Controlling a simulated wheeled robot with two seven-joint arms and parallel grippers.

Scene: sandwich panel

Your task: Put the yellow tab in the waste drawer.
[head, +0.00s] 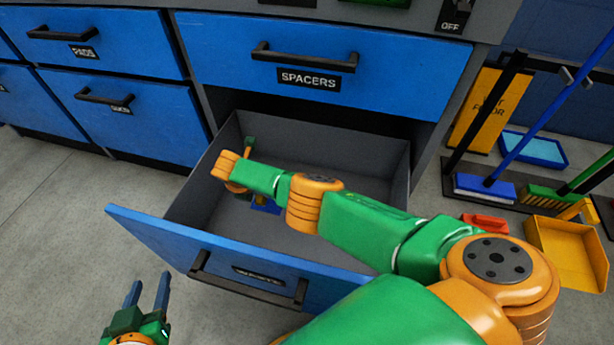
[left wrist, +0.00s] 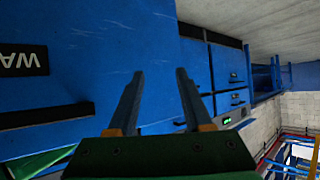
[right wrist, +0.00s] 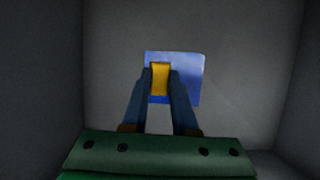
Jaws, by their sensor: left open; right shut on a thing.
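The waste drawer (head: 180,205) is pulled open below the spacers drawer; its label, upside down in the left wrist view (left wrist: 22,62), reads "WA". My right arm reaches over the drawer's front. My right gripper (right wrist: 160,72) is inside the drawer, shut on the yellow tab (right wrist: 160,80). A flat blue piece (right wrist: 188,70) shows behind the tab; I cannot tell whether it lies on the drawer floor or is joined to the tab. In the head view my arm mostly hides the tab. My left gripper (head: 147,295) is open and empty, outside the drawer, left of its handle.
The spacers drawer (head: 330,60) above is shut, as are the blue drawers (head: 90,45) at left. The floor at left is clear.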

